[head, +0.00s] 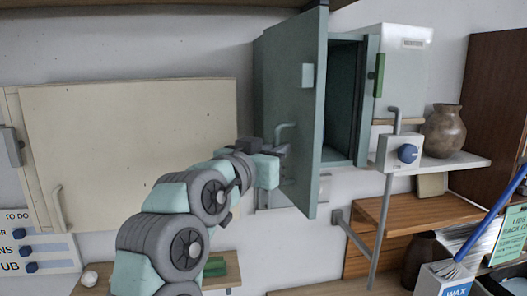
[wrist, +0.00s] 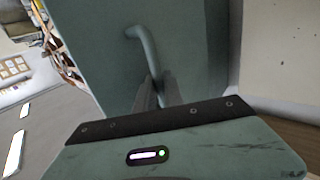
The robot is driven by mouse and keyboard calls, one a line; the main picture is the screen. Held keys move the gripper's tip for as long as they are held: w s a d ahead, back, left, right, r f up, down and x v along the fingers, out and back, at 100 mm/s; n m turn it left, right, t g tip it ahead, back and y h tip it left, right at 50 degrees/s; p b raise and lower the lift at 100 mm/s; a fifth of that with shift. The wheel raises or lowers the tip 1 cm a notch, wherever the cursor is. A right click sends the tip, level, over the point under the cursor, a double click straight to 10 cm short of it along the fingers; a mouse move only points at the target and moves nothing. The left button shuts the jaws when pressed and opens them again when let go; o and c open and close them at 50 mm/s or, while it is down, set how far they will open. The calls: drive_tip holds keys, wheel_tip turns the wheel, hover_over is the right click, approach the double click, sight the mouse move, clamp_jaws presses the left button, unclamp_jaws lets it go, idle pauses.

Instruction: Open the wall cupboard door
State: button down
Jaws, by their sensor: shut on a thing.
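The teal wall cupboard (head: 343,95) is mounted high on the wall, and its dark inside shows. Its door (head: 306,110) stands swung well out from the cabinet, hinged on the left side as far as I can tell. The curved door handle (head: 284,130) is on the door's left-facing side; it also shows in the wrist view (wrist: 143,42). My gripper (head: 281,152) is at the handle's lower part. In the wrist view its dark fingers (wrist: 158,92) are shut around the handle's lower end. The exact contact is partly hidden.
A closed cream cupboard (head: 130,140) hangs to the left. Right of the open cupboard are a white box (head: 404,65), a post with a blue knob (head: 407,153) and a brown vase (head: 441,131) on a shelf. A blue-handled brush (head: 490,210) stands lower right.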

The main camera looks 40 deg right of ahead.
drive_tip(key=shift+w+f, duration=0.1)
idle(0.3)
drive_tip(key=c, duration=1.7)
unclamp_jaws()
drive_tip(key=shift+c, duration=0.2)
drive_tip(key=shift+a, duration=0.1)
drive_tip(key=b+v, duration=0.1)
drive_tip(key=v, duration=0.9)
drive_tip(key=shift+a+b, duration=0.35)
